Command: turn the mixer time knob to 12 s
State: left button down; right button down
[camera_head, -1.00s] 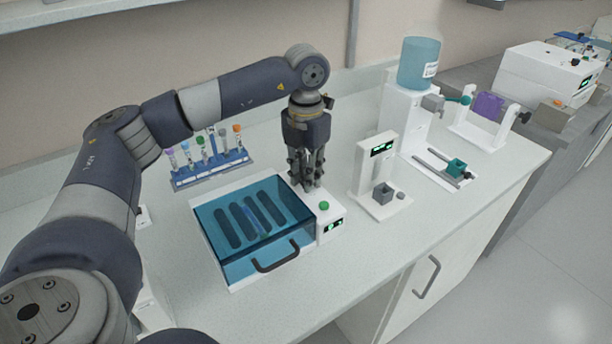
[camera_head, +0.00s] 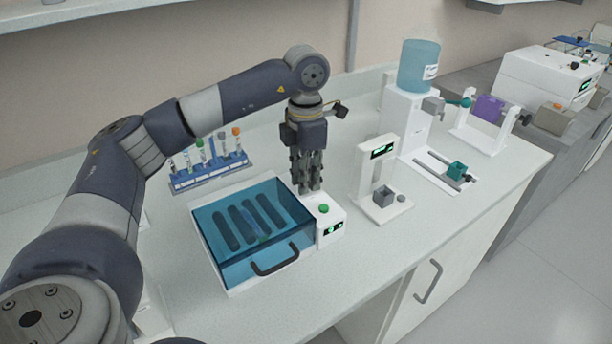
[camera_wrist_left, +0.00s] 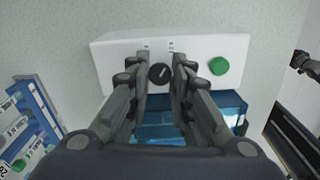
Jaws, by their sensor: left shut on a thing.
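The mixer is a white box with a clear blue lid (camera_head: 246,222) and a white control block (camera_head: 331,228) at its right end. In the left wrist view the black time knob (camera_wrist_left: 160,73) sits on the white block, with a pale pointer line on it. Small marks show above it, too small to read. My left gripper (camera_head: 311,188) points straight down over the block, and its fingertips (camera_wrist_left: 160,70) are closed on both sides of the knob. A green button (camera_wrist_left: 218,66) is beside the knob. In the head view the fingers hide the knob. My right gripper is not in view.
A blue rack of capped tubes (camera_head: 209,171) stands behind the mixer on the left. A white device with a grey cup (camera_head: 382,196) stands close on the right. A dispenser with a blue bottle (camera_head: 418,66) is farther back. The counter in front is clear.

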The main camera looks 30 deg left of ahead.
pick_arm(q)
jog(key=shift+r, duration=0.15)
jog(key=c, duration=1.7)
grip_release()
jog(key=shift+r, duration=0.35)
notch_tip(320, 180, up, 11)
jog(key=shift+r, duration=0.2)
